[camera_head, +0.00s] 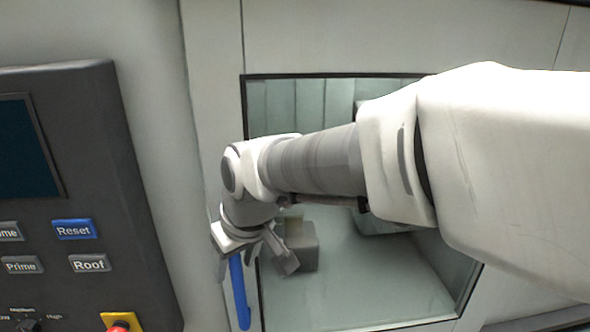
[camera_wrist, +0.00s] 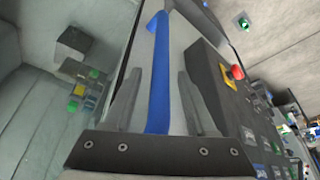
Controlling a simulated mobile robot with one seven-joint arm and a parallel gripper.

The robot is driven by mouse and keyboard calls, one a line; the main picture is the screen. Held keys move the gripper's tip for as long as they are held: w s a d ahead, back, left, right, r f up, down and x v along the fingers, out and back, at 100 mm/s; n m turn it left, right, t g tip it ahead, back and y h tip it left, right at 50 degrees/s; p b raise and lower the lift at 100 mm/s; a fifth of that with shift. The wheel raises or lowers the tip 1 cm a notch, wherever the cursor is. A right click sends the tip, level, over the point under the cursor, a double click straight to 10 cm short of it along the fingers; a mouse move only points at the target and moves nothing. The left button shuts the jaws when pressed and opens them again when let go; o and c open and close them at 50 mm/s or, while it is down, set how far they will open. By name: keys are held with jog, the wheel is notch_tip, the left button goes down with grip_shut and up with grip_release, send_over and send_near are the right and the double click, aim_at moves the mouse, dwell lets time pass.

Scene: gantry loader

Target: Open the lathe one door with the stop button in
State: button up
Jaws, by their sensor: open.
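The lathe door (camera_head: 350,290) is a pale panel with a large dark-framed window, and it looks shut. Its blue upright handle (camera_head: 239,292) is at the left edge of the window. My gripper (camera_head: 252,266) is open at the upper part of the handle. In the wrist view the handle (camera_wrist: 160,85) runs between the two spread fingers, with a gap on both sides. The red stop button (camera_head: 119,327) on its yellow base is cut off at the bottom edge in the head view. It shows whole in the wrist view (camera_wrist: 237,72); whether it is pressed in I cannot tell.
Behind the glass is a grey block (camera_head: 303,246). My arm covers much of the window.

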jog(key=shift+f, duration=0.2)
jog(key=shift+c, duration=0.4)
grip_shut()
jog(key=shift+r, duration=0.1)
dwell(0.9)
